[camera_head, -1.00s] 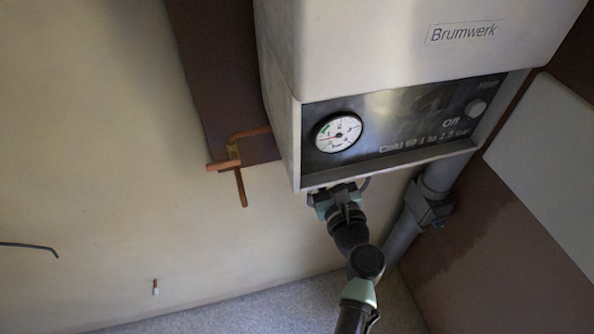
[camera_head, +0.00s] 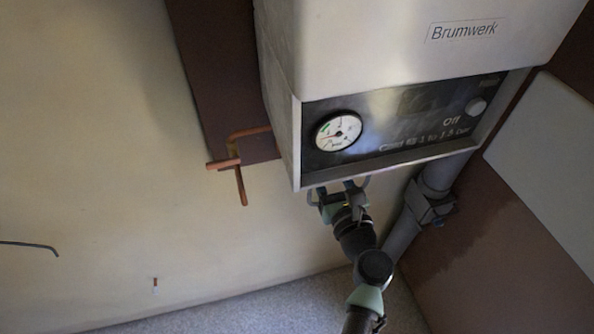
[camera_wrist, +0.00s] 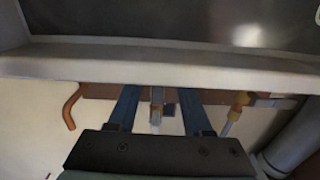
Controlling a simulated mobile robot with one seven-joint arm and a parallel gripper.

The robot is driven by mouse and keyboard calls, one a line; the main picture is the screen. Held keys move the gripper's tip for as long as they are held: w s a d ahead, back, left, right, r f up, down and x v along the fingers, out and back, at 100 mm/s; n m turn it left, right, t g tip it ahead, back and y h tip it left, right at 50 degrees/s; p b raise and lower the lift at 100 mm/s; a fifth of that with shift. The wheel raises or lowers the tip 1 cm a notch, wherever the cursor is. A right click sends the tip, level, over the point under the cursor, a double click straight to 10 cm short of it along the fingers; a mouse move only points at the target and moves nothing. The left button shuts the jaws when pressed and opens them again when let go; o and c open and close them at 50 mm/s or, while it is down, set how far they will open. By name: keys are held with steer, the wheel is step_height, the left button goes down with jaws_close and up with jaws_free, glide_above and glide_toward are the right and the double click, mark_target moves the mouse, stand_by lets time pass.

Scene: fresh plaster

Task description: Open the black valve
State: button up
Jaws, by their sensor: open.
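My gripper (camera_head: 342,186) is just under the front bottom edge of the boiler (camera_head: 420,40). In the wrist view its two blue fingers (camera_wrist: 160,102) are apart and point up under the boiler's lower lip (camera_wrist: 160,62). A small grey and tan fitting (camera_wrist: 157,108) shows between the fingers, with a small dark piece (camera_wrist: 169,109) beside it. I cannot tell whether this dark piece is the black valve. No contact with the fingers is visible. The boiler's lip hides whatever is above. My arm hides this spot in the head view.
A brass-coloured fitting (camera_wrist: 238,106) is right of the fingers. A bent copper pipe (camera_head: 236,165) comes out at the boiler's left. A thick grey pipe (camera_head: 436,180) runs down on the right. The round gauge (camera_head: 338,131) is on the front panel. The wall at left is mostly clear.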

steer(key=v, duration=1)
steer(key=shift+s, duration=0.3)
steer(key=shift+d+r, duration=0.1)
